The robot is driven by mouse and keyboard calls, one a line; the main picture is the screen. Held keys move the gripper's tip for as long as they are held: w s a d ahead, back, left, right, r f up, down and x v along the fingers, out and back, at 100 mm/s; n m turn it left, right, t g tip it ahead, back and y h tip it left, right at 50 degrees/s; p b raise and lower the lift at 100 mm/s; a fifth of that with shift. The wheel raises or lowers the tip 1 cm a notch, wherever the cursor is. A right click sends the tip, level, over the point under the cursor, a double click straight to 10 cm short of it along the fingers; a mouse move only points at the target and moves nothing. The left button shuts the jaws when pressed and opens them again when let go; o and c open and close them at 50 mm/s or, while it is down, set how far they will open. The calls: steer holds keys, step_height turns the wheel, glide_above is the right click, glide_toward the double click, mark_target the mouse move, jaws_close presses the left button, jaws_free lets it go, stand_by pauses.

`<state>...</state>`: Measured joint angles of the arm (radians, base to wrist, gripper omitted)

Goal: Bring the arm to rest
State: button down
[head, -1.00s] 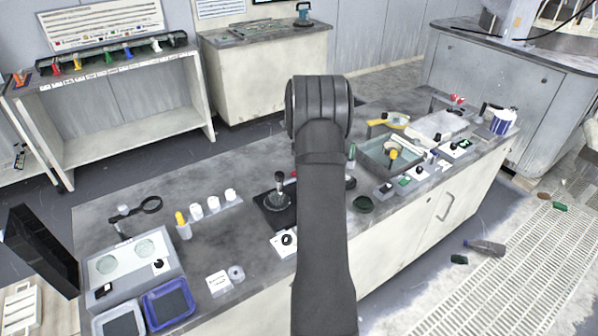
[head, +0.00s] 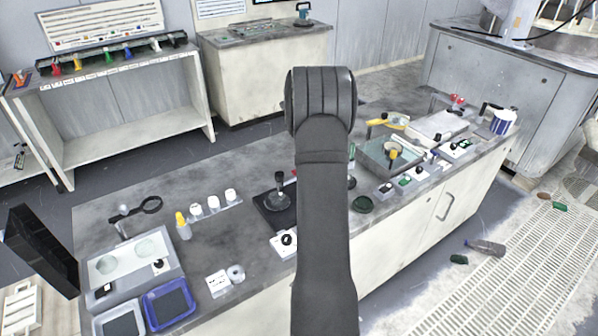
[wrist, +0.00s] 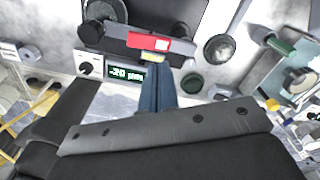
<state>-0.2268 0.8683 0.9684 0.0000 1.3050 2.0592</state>
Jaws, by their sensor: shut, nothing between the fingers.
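My arm (head: 322,200) rises from the bottom middle of the head view to a thick dark joint. It hides the part of the bench behind it, and my gripper does not show there. In the wrist view my gripper (wrist: 157,82) shows as narrow bluish fingers close together, beyond a wide grey bar. They are shut with nothing between them. They appear in front of the bench top, near a red block with a white label (wrist: 148,41). I cannot tell their height above it.
The bench holds a black base with a lever (head: 278,199), white bottles (head: 213,204), a blue tray (head: 168,304), a dark green dish (head: 362,204) and a grey-green tray (head: 390,155). A lit display (wrist: 127,74) shows near the fingers. Floor behind the bench is clear.

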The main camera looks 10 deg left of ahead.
steer(key=shift+r, duration=0.25)
steer(key=shift+f, duration=3.55)
steer(key=shift+r, duration=4.2)
steer(key=w+d+f+n+t+h, duration=0.1)
steer(key=w+d+n+t+h, duration=0.1)
steer(key=w+d+n+t, duration=0.3)
steer(key=shift+w+d+f+t, duration=0.25)
steer(key=shift+w+d+t, duration=0.25)
steer(key=shift+w+d, duration=1.65)
